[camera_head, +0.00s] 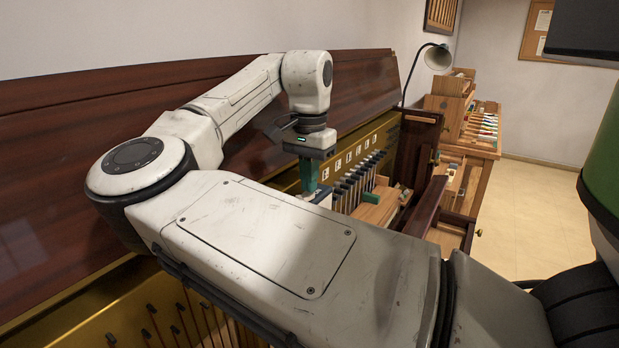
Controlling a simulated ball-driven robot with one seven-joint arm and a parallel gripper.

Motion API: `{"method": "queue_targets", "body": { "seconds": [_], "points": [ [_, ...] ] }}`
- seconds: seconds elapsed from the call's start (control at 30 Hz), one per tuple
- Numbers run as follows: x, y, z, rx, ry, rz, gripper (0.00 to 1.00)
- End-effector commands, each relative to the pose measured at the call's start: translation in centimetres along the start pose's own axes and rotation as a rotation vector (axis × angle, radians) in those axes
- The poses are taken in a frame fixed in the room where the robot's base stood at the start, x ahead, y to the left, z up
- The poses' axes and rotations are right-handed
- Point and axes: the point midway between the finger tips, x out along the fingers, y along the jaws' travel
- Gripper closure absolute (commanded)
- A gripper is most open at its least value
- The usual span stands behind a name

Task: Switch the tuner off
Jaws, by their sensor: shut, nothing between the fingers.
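My gripper (308,190) points down over the open piano action, its teal fingers shut with nothing between them. A small blue and pale box (323,198), possibly the tuner, shows right at the fingertips. My own forearm covers its lower part. I cannot tell whether the fingers touch it, and no switch or display on it can be made out.
A row of dark-topped piano parts (357,180) stands just right of the gripper. A wooden block (378,208) with a green piece is beyond. The raised brown lid (60,150) runs behind my arm. A lamp (438,57) and workbench (470,130) stand farther back right.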

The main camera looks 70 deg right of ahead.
Motion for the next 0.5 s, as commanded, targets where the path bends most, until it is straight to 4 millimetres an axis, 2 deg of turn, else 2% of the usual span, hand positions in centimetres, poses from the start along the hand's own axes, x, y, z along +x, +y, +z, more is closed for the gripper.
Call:
{"method": "queue_targets", "body": {
  "seconds": [0.4, 0.5],
  "points": [
    [-4.5, -0.3, -0.6, -0.002, 0.002, 0.0, 1.0],
    [-6.5, -0.3, -1.0, -0.002, 0.003, -0.002, 1.0]
  ]
}}
